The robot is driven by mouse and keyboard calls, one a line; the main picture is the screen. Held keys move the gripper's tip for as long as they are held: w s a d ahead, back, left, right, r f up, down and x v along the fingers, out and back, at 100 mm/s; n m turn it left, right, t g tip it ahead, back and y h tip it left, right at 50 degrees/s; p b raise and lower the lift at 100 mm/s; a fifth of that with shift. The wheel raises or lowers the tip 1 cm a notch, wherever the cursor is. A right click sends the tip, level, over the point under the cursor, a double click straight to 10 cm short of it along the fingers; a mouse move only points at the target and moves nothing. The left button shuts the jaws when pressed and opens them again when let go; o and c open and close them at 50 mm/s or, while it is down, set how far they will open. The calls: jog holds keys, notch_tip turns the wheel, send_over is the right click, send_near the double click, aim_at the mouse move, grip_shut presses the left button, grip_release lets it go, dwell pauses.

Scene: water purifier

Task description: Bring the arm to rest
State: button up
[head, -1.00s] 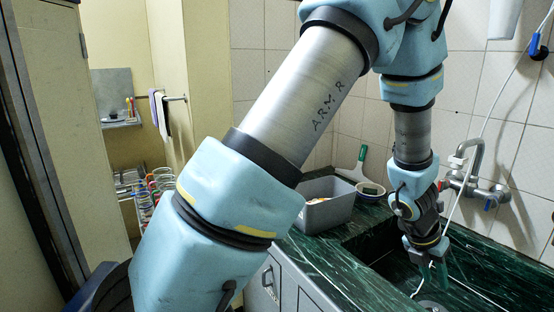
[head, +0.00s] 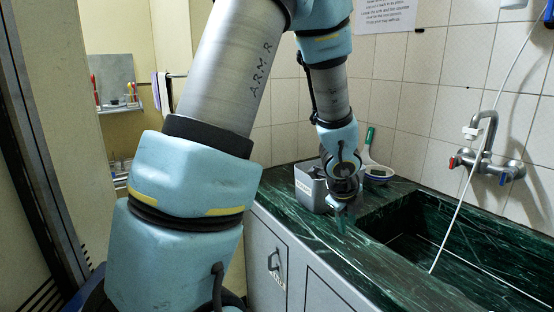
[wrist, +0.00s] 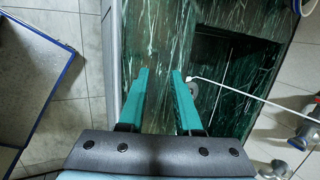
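My arm crosses the head view from lower left to upper middle and bends down on the far side. My gripper (head: 341,222) hangs over the dark green marble counter (head: 290,215), between the grey bin and the sink. In the wrist view its two teal fingers (wrist: 160,72) stand apart with nothing between them. The counter (wrist: 150,45) and cabinet front lie below the fingers. I cannot tell the exact height above the counter.
A grey bin (head: 306,188) stands behind the gripper, partly hidden by it. A small bowl (head: 377,176) and green-handled brush (head: 369,142) are close by. The sink (head: 440,232), wall tap (head: 486,150) and white tube (head: 476,165) are to the right. Cabinets stand below.

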jog(key=a+f+n+y+b, duration=0.1)
jog(key=a+f+n+b, duration=0.2)
jog(key=a+n, duration=0.45)
jog(key=a+f+n+y+b, duration=0.2)
jog(key=a+n+b, duration=0.1)
jog(key=a+n, duration=0.45)
jog(key=s+a+f+n+g+b, duration=0.3)
jog(key=s+a+f+n+b, duration=0.25)
jog(key=s+a+n, duration=0.55)
notch_tip(320, 180, up, 14)
jog(key=w+d+n+p, duration=0.1)
jog(key=w+d+p, duration=0.1)
jog(key=p, duration=1)
jog(key=shift+w+f+n, duration=0.2)
jog(key=shift+w+n, duration=0.05)
jog(key=shift+n, duration=0.15)
